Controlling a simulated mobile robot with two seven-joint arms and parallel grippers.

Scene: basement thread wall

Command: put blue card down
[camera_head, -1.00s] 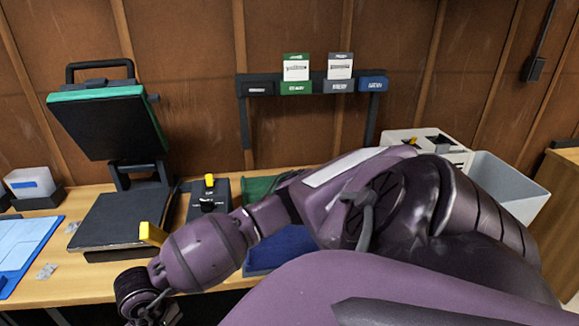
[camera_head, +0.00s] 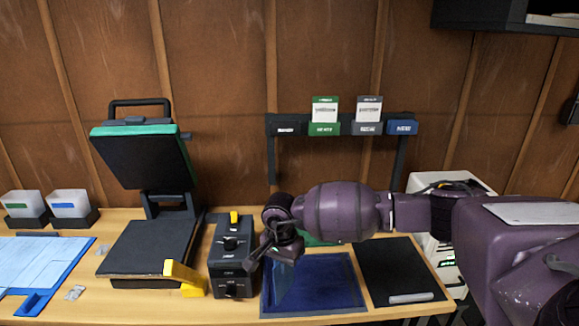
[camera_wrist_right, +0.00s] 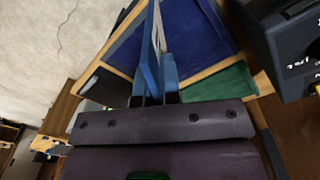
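My right gripper (camera_head: 284,254) hangs over the left part of the dark blue mat (camera_head: 335,285) in the head view. In the right wrist view, my right gripper (camera_wrist_right: 155,92) is shut on a thin blue card (camera_wrist_right: 147,62), seen nearly edge-on with a pale strip beside it. In the head view, the blue card (camera_head: 289,287) shows as a faint, lighter blue panel below the fingers. I cannot tell whether its lower edge touches the mat. The blue mat also shows in the right wrist view (camera_wrist_right: 195,35). My left gripper is not in view.
A black mat (camera_head: 400,262) lies right of the blue one. A black control box (camera_head: 232,262) with a yellow switch stands close on the left, beside an open heat press (camera_head: 150,250). The wall rack holds a green card (camera_head: 324,110) and a grey card (camera_head: 367,110).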

